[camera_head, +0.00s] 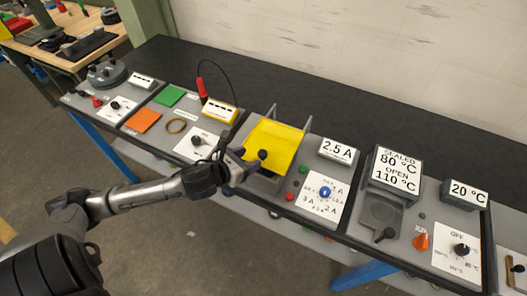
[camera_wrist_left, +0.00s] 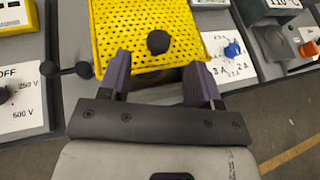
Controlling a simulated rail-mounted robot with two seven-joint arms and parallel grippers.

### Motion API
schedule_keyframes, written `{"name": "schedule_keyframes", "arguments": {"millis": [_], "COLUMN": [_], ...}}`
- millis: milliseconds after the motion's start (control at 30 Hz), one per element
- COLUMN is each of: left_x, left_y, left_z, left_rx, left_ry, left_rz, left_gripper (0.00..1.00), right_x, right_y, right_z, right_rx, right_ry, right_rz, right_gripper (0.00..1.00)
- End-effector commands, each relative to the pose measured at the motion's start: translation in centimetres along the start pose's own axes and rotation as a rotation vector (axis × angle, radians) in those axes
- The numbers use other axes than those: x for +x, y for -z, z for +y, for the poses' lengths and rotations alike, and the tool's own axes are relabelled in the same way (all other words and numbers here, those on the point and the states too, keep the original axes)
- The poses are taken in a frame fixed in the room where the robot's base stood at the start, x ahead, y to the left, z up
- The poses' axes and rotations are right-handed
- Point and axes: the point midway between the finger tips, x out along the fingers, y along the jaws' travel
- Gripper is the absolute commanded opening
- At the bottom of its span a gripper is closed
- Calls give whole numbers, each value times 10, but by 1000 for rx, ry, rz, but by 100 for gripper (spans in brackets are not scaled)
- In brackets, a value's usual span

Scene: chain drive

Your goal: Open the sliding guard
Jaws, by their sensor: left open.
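The sliding guard is a yellow perforated plate (camera_head: 278,140) lying over a grey unit on the bench, between two thin grey side rails. It also fills the top of the left wrist view (camera_wrist_left: 125,28). A round black knob (camera_head: 263,154) stands on the guard near its front edge. My left gripper (camera_head: 246,162) is open at the front of the guard. In the left wrist view, its two purple-grey fingers (camera_wrist_left: 160,76) are spread and empty, and the knob (camera_wrist_left: 158,41) appears just beyond the fingertips, between them. What lies under the guard is mostly hidden.
Right of the guard are a 2.5 A display (camera_head: 338,151), a blue dial (camera_head: 325,191) and red and green buttons. Left are a yellow meter (camera_head: 220,110) and a white dial panel (camera_head: 198,143). A black lever (camera_wrist_left: 68,70) lies left of the fingers. The black bench top behind is clear.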

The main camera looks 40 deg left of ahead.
Motion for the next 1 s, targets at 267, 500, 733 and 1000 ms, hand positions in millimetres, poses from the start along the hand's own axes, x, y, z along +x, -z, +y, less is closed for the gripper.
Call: {"name": "schedule_keyframes", "arguments": {"millis": [267,500,733,1000], "left_x": [47,69,75,75], "left_y": [0,0,0,0], "left_z": [0,0,0,0], "left_rx": [-5,-3,-1,-1], "left_ry": [-1,-2,0,0], "left_rz": [-1,0,0,1], "left_gripper": [58,58,58,55], "right_x": [4,6,7,7], "right_y": [-1,-2,-2,-2], "right_z": [-2,-2,-1,1], "right_rx": [5,5,1,-6], "right_ry": [4,4,1,-4], "right_rz": [1,1,0,-1], "right_gripper": [43,43,43,43]}}
